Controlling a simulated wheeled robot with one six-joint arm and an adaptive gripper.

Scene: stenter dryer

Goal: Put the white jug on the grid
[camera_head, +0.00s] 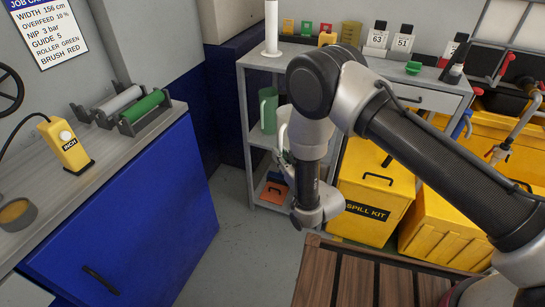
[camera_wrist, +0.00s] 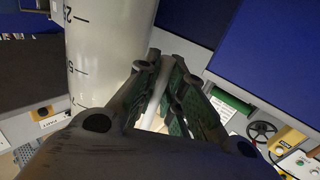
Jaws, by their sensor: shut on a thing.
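The white jug (camera_head: 284,114) is mostly hidden behind my arm in the head view, at the middle shelf beside a green jug (camera_head: 268,110). In the wrist view the white jug (camera_wrist: 100,50) fills the upper left, with dark scale marks on its side. My gripper (camera_wrist: 168,92) is shut on its pale handle (camera_wrist: 155,105), which shows between the jaws. In the head view my gripper (camera_head: 285,158) is partly hidden by my own wrist. Whether the jug touches the shelf cannot be told. No clear grid shows; a brown slatted board (camera_head: 345,275) lies at the bottom.
The grey shelf unit (camera_head: 243,95) carries a white post (camera_head: 271,25) and small coloured items on top. Yellow spill kit bins (camera_head: 375,195) stand right of it. A blue cabinet (camera_head: 150,210) with rollers on its top stands left. Grey floor is free between.

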